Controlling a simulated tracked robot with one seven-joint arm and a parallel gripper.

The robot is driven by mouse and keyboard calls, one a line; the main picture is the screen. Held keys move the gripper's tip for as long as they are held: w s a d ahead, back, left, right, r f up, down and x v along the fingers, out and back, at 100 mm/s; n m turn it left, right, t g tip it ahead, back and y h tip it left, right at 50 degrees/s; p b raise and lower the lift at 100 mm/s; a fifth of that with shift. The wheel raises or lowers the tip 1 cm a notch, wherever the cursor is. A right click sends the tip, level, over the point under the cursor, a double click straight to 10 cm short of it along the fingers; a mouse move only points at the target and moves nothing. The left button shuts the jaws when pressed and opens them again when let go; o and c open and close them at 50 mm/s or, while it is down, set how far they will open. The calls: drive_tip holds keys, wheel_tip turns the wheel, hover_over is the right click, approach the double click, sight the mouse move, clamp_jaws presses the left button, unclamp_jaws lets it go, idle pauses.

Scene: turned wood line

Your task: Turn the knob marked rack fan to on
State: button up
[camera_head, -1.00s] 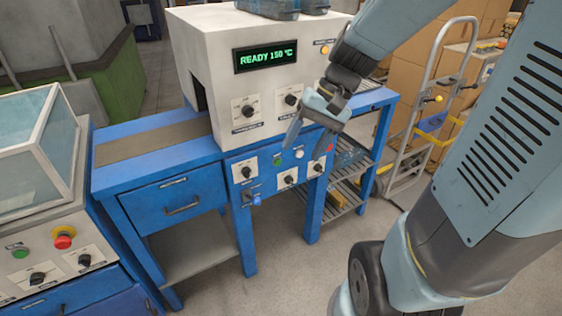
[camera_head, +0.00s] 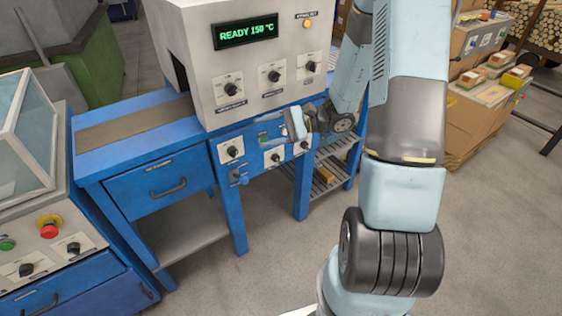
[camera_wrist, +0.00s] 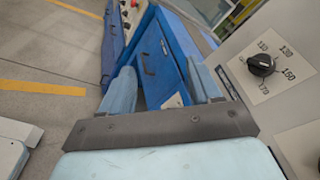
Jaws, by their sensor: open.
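Several black knobs on white plates show in the head view, and their labels are too small to read, so I cannot tell which is marked rack fan. Three, including a left knob (camera_head: 232,90), are on the white oven front. Others, including a left knob (camera_head: 232,152) and a middle knob (camera_head: 275,158), are on the blue panel below. My gripper (camera_head: 297,122) is in front of the panel's right part and hides some of it. In the wrist view my gripper (camera_wrist: 163,88) is open and empty, with a temperature-scale knob (camera_wrist: 262,65) to its right.
The oven display (camera_head: 247,30) reads READY 150 °C. A green button (camera_head: 264,140) and a blue handle (camera_head: 240,178) are on the blue panel. A drawer (camera_head: 162,187) is left of it. A machine with a red button (camera_head: 49,227) stands at the left.

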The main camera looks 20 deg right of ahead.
drive_tip(key=w+d+f+m+t+y, duration=0.1)
drive_tip(key=w+d+f+m+t, duration=0.2)
drive_tip(key=w+f+m+t, duration=0.3)
drive_tip(key=m+t+h, duration=1)
drive_tip(key=m+h, duration=0.2)
drive_tip(key=m, duration=0.1)
approach(279, 161)
drive_tip(key=x, duration=1)
drive_tip(key=shift+s+a+r, duration=0.1)
